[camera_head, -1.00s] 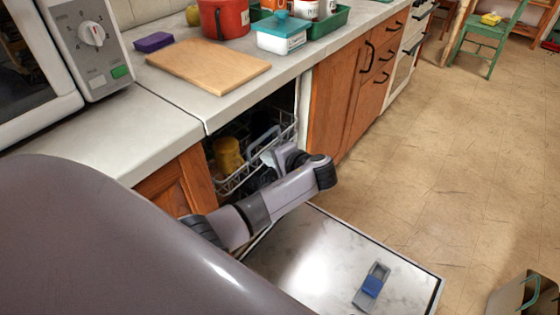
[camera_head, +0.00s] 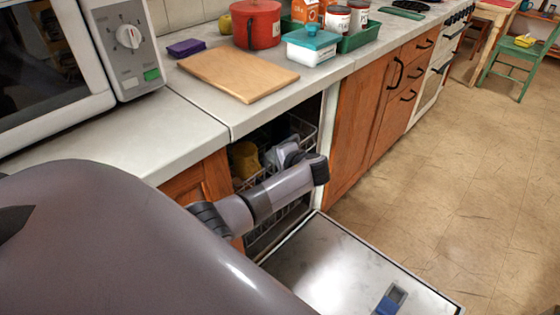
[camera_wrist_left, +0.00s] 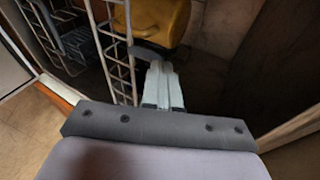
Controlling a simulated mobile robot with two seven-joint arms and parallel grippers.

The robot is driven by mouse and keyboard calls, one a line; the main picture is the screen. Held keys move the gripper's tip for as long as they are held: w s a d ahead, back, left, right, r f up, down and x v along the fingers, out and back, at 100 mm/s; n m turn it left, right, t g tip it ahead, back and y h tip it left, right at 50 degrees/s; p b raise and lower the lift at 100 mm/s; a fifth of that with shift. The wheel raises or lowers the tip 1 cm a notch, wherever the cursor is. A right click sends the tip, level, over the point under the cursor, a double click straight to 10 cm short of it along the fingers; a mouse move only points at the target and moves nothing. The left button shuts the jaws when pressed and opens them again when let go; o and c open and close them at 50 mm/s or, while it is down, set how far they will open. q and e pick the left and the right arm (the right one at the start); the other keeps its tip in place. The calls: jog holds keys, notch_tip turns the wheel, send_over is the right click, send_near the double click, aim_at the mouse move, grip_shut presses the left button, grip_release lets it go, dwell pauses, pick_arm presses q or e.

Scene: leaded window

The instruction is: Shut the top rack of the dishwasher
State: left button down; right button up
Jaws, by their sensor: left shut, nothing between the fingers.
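The dishwasher's top rack (camera_head: 309,133) is a wire basket, mostly inside the opening under the counter. It holds a yellow item (camera_head: 243,160), which also shows in the left wrist view (camera_wrist_left: 163,20). My left gripper (camera_head: 285,150) reaches into the opening at the rack's front side. Its fingers (camera_wrist_left: 160,68) are shut and empty, close to the rack's wires (camera_wrist_left: 122,60). I cannot tell whether they touch. My forearm hides part of the rack. The dishwasher door (camera_head: 335,262) lies open and low. My right gripper is out of view.
A blue and grey item (camera_head: 391,302) lies on the open door. The counter above holds a cutting board (camera_head: 238,75), a red pot (camera_head: 257,25) and a microwave (camera_head: 125,45). Wooden cabinets (camera_head: 352,130) stand to the right.

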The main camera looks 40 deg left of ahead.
aim_at(255, 152)
pick_arm(q)
jog(key=a, duration=0.7)
jog(key=shift+w+a+b, duration=0.1)
jog(key=shift+w+b, duration=0.15)
jog(key=shift+b, duration=0.15)
jog(key=shift+a+r, duration=0.1)
jog(key=shift+a, duration=0.05)
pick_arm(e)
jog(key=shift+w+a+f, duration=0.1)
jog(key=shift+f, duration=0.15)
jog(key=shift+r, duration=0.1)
